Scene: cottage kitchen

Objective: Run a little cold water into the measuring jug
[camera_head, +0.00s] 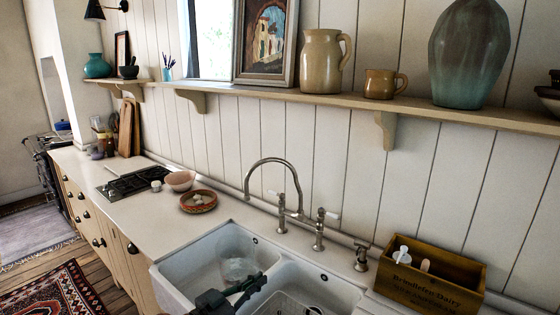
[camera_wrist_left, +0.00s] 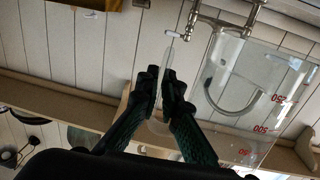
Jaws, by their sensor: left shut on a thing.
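The clear measuring jug (camera_head: 236,266) is over or in the left basin of the white sink. In the left wrist view the jug (camera_wrist_left: 262,128) shows red markings, and no water can be made out in it. My left gripper (camera_head: 254,284) is shut on the jug's clear handle, seen between its fingers in the wrist view (camera_wrist_left: 165,88). The metal tap (camera_head: 282,212) stands behind the sink, its curved spout above and behind the jug. No stream shows from it. I cannot tell whether the jug touches the basin floor. My right gripper is not in view.
The right basin (camera_head: 330,282) holds a wire rack. A wooden box (camera_head: 432,275) with brushes stands right of the tap. A shelf (camera_head: 330,100) with jugs runs above.

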